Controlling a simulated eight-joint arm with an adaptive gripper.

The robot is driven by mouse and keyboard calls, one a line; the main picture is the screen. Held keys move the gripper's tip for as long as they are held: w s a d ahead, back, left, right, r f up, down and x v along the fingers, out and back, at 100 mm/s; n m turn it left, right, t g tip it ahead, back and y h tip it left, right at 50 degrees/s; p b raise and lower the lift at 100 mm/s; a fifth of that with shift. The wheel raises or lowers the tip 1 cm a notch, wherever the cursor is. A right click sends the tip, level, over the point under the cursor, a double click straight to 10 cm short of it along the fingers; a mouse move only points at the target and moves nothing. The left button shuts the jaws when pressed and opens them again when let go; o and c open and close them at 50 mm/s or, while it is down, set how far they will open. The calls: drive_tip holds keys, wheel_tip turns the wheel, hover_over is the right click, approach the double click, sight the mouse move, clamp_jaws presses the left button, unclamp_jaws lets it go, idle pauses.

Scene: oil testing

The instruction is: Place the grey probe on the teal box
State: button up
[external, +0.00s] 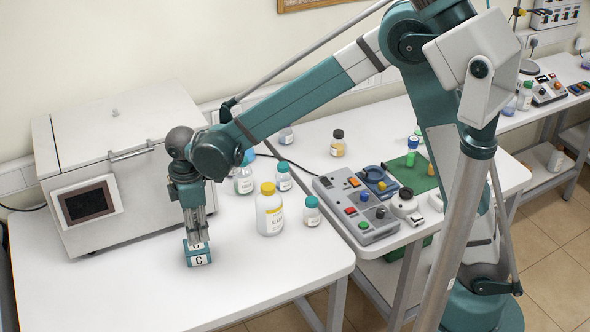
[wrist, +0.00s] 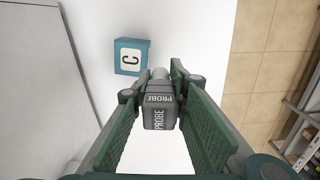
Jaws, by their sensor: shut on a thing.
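The grey probe (wrist: 158,117), marked PROBE, is held between the green-padded fingers of my gripper (wrist: 160,92) in the wrist view. Its narrow light tip points away from the camera. The teal box (wrist: 131,57) carries a white label with a C and sits on the white table, up and left of the probe in that view. In the external view the teal box (external: 198,258) stands near the table's front, and my gripper (external: 198,236) points down just behind or above it. The probe is hard to make out there, and whether it touches the box cannot be told.
A yellow-capped bottle (external: 269,210) and a small teal-capped bottle (external: 312,213) stand right of my gripper. A large grey-white oven (external: 120,165) is behind left. A control panel (external: 357,208) is further right. The table's front (external: 130,290) is clear.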

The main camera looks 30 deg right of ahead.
drive_tip(key=w+r+n, duration=0.1)
drive_tip(key=w+r, duration=0.1)
drive_tip(key=w, duration=0.4)
drive_tip(key=shift+w+d+r+p, duration=0.15)
drive_tip(key=shift+d+r+p, duration=0.1)
drive_tip(key=shift+p, duration=0.1)
drive_tip(key=shift+f, duration=0.1)
hover_over(197, 251)
drive_tip(key=w, duration=0.3)
drive_tip(key=shift+s+d+f, duration=0.1)
drive_tip(key=shift+d+f, duration=0.05)
drive_tip(key=shift+f, duration=1.4)
drive_tip(key=shift+s+d+f, duration=0.1)
drive_tip(key=shift+d+f, duration=0.05)
drive_tip(key=shift+f, duration=1.35)
drive_tip(key=shift+f, duration=0.1)
drive_tip(key=shift+f, duration=1.8)
drive_tip(key=shift+f, duration=0.2)
drive_tip(key=o, duration=0.9)
drive_tip(key=shift+o, duration=0.2)
drive_tip(key=shift+r, duration=0.1)
